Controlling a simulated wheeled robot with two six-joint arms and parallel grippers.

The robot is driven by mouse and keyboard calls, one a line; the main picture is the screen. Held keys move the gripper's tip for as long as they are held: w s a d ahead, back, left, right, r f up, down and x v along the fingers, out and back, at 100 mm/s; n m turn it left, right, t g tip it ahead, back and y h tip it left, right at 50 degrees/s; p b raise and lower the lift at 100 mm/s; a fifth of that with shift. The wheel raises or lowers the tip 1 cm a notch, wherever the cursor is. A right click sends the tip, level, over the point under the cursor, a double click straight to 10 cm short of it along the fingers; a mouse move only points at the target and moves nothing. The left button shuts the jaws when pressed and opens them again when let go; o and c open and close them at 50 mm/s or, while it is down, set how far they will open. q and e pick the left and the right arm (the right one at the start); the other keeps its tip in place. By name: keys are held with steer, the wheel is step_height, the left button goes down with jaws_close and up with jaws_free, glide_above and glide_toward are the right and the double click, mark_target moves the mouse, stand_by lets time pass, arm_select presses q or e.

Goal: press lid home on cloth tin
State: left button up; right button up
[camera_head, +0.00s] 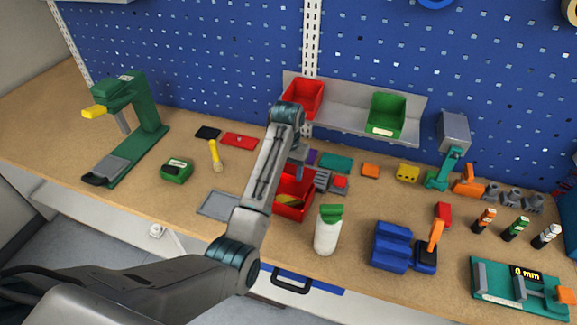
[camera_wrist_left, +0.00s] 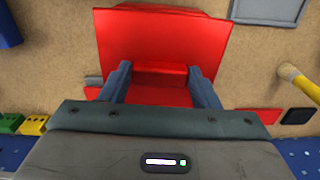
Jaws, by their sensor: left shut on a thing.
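The cloth tin (camera_head: 293,210) is a red box near the middle of the bench. Something yellow (camera_head: 287,199) shows inside its opening in the head view. In the left wrist view a broad red surface (camera_wrist_left: 160,40) fills the upper middle; I cannot tell how much of it is lid and how much is tin. My left gripper (camera_head: 299,172) points down at the back of the tin. In the left wrist view its fingers (camera_wrist_left: 162,88) are shut on a red part, seemingly the lid. My forearm hides some of the tin's left side. My right gripper is out of view.
A white bottle with a green cap (camera_head: 328,232) stands just right of the tin. A grey tray (camera_head: 217,205) lies to the left. Grey blocks (camera_head: 323,180) sit close on the right. A shelf with red and green bins (camera_head: 387,114) is behind.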

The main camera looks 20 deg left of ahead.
mark_target(289, 179)
arm_select(q)
steer(key=shift+f, duration=0.5)
steer(key=f, duration=0.2)
steer(key=shift+w+d+f, duration=0.15)
steer(key=shift+w+f, duration=0.05)
steer(key=shift+f, duration=0.6)
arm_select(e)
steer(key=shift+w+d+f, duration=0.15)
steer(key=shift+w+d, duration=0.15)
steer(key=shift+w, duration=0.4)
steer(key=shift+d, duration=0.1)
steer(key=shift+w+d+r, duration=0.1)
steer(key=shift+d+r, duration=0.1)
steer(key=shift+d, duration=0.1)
